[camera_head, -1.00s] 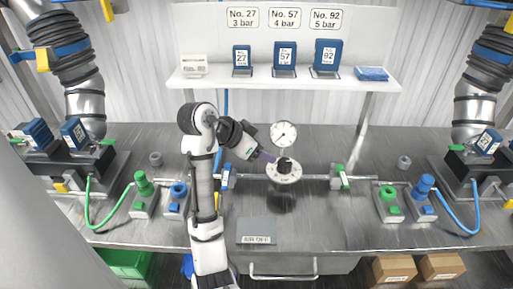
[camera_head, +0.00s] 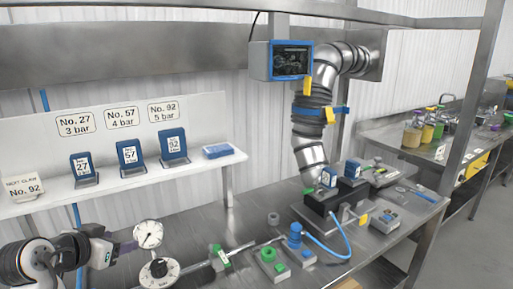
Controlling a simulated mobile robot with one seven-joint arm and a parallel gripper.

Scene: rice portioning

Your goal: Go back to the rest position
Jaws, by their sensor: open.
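My gripper (camera_head: 128,247) shows at the lower left of the head view, at the end of my folded arm. It points right, toward the round dial knob (camera_head: 158,270) and the pressure gauge (camera_head: 149,234). Its fingers are small and dark here, with no object seen between them. Whether the fingertips touch the knob or stand apart from it is hard to tell. The lower part of my arm is cut off by the picture edge.
A white shelf (camera_head: 120,190) holds blue numbered blocks and a "Next claw No. 92" sign (camera_head: 23,187). A machine with a metal duct (camera_head: 311,150) stands on the bench at right. Green (camera_head: 268,254) and blue (camera_head: 295,238) fittings stand before it. Open floor (camera_head: 470,240) lies at far right.

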